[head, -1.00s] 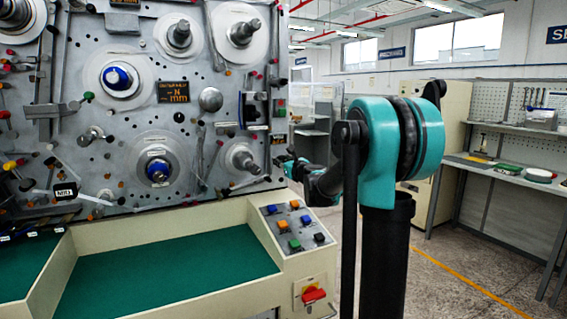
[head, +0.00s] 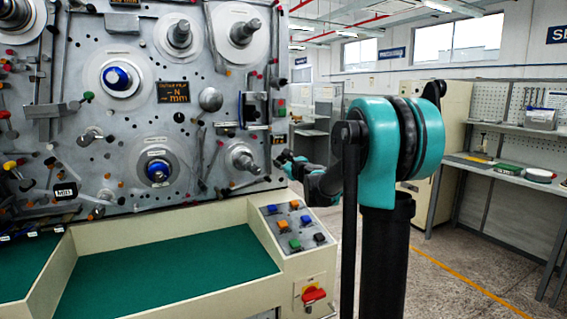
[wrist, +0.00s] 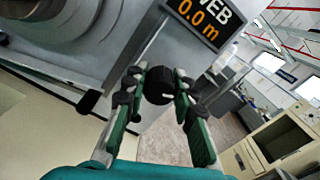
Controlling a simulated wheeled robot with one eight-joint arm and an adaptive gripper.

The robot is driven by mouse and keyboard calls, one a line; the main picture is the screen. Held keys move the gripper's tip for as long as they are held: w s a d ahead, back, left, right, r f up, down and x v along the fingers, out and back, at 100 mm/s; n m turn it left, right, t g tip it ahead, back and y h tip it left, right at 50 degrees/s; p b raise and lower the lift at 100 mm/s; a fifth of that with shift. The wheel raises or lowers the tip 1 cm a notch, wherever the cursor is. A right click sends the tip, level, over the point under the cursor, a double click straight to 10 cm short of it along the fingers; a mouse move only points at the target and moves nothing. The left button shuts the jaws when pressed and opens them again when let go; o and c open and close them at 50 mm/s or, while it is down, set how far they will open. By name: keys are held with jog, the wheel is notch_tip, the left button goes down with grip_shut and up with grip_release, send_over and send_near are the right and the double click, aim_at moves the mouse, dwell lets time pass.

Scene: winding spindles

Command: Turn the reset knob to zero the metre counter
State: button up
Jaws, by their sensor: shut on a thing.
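The metre counter (wrist: 203,17) is a dark box with an orange readout of "0.0 m" under the word "WEB", at the top of the wrist view. The reset knob (wrist: 158,86) is a round black knob with a small pale mark, just below the counter on the grey panel. My gripper (wrist: 158,80) is shut on the knob, one green-and-black finger on each side. In the head view my gripper (head: 282,159) is small and dark at the machine's right edge, below a small orange display (head: 279,139). The knob cannot be made out there.
The winding machine's panel (head: 215,130) carries several spindles and levers left of my gripper. A button box (head: 293,228) and a red switch (head: 314,295) are below. A bench (head: 510,175) and a cabinet (head: 435,135) stand to the right, with open floor between.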

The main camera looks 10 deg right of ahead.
aim_at(284, 161)
jog(key=n, duration=1.3)
jog(key=o, duration=1.1)
jog(key=shift+c, duration=0.2)
jog(key=shift+v, duration=3.5)
